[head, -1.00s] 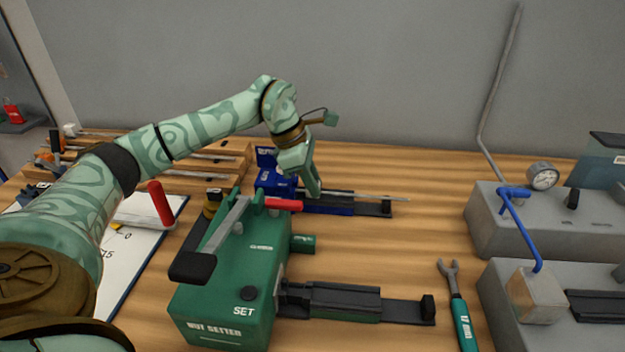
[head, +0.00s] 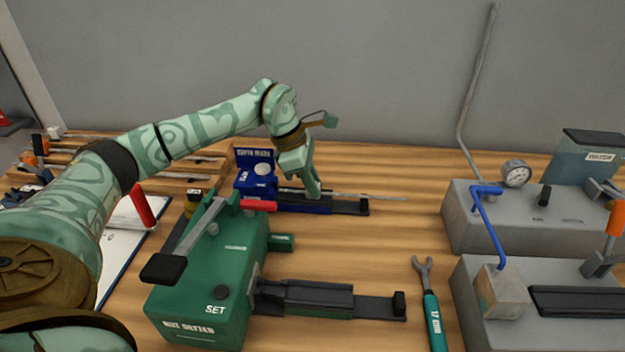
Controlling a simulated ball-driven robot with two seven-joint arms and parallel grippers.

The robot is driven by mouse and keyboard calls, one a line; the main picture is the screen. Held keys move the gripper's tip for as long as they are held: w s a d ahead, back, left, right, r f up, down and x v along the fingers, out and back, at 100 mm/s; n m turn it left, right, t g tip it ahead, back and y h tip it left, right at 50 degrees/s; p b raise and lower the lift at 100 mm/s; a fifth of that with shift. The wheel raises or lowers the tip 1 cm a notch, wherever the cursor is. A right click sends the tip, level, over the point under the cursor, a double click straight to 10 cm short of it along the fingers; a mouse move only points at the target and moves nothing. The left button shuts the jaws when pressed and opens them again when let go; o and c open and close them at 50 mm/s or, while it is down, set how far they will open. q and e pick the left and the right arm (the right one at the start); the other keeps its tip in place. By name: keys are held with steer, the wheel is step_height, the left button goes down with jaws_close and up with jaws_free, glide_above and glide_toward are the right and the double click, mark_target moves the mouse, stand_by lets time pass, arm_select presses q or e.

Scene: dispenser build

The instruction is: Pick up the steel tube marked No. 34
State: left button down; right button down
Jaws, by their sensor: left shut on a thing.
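A thin steel tube (head: 370,196) lies along the blue machine's black rail at the back of the bench, its right end sticking out past the rail. I cannot read a number on it. My left gripper (head: 314,193) reaches down from above and is shut on this tube, just right of the blue machine (head: 256,178). The fingertips and the gripped part of the tube are small and partly hidden. My right gripper is not in view.
A green machine (head: 205,285) with a long lever and black rail stands in front. A wrench (head: 430,300) lies right of it. Grey machines (head: 515,225) fill the right side. A wooden rack (head: 190,160) with more tubes stands at the back left.

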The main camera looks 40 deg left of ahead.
arm_select(q)
steer(key=c, duration=1.2)
jaws_free()
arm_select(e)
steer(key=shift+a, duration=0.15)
arm_select(q)
steer(key=p+v, duration=0.4)
steer(key=v, duration=1.2)
steer(key=shift+r+p, duration=0.15)
steer(key=shift+p, duration=0.15)
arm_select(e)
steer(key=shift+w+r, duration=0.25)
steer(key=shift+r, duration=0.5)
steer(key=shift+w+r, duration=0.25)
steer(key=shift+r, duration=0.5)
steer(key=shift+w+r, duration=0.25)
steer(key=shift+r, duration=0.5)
